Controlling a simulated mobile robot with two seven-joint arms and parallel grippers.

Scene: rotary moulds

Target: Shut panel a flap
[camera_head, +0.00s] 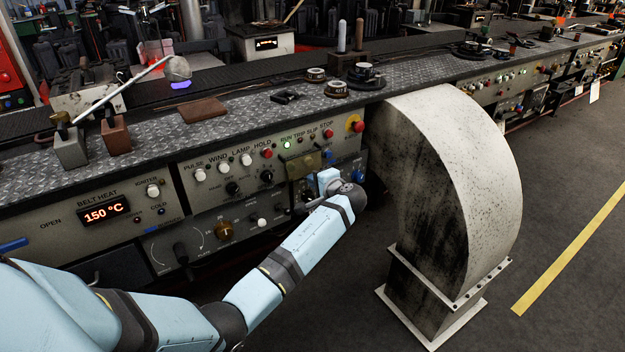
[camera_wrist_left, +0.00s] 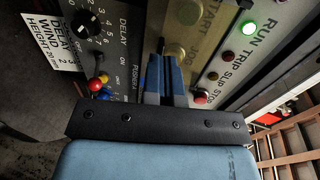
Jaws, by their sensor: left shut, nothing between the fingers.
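My left gripper (camera_head: 326,184) is at the front of the control panel (camera_head: 225,178), below its RUN, TRIP, SLIP and STOP row. In the left wrist view its two blue-and-black fingers (camera_wrist_left: 164,78) are together, with nothing between them. They point at the panel face beside a brass-coloured plate (camera_wrist_left: 187,42) near the START and JOG lettering. This plate partly shows in the head view (camera_head: 306,166). I cannot tell whether this plate is the flap, how far it stands open, or whether the fingers touch it. My right gripper is out of view.
A large pale curved duct (camera_head: 455,165) stands on the floor just right of my left arm. A red STOP button (camera_head: 355,123) and several knobs stick out of the panel. The textured bench top (camera_head: 235,128) above carries small metal parts. The floor right of the duct is clear.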

